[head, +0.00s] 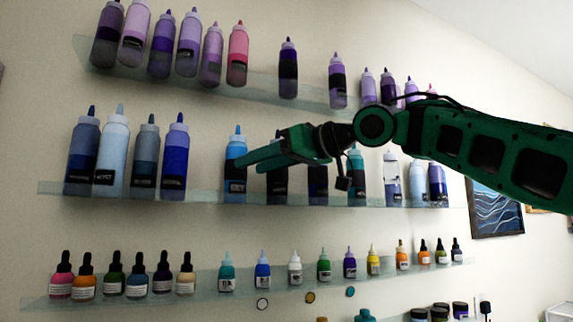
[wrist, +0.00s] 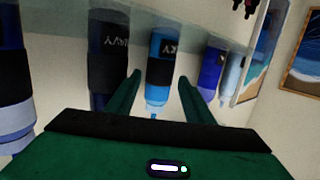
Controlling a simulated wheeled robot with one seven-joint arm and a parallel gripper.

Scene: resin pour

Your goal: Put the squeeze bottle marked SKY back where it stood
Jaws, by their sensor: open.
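The SKY squeeze bottle (head: 235,172) is bright blue with a black label and stands upright on the middle glass shelf (head: 210,197). It shows upside down in the wrist view (wrist: 158,92), with only part of its label readable. My gripper (head: 246,158) is open in front of the bottle. In the wrist view my gripper (wrist: 160,80) has one finger on each side of the bottle, with gaps between. Whether the fingertips reach past its front is unclear.
The NAVY bottle (wrist: 106,60) stands beside SKY, close to one finger. A dark blue bottle (head: 175,150) stands across a gap on the other side. Shelves of purple bottles (head: 188,42) and small dropper bottles (head: 137,275) lie above and below. A picture (head: 497,208) hangs at right.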

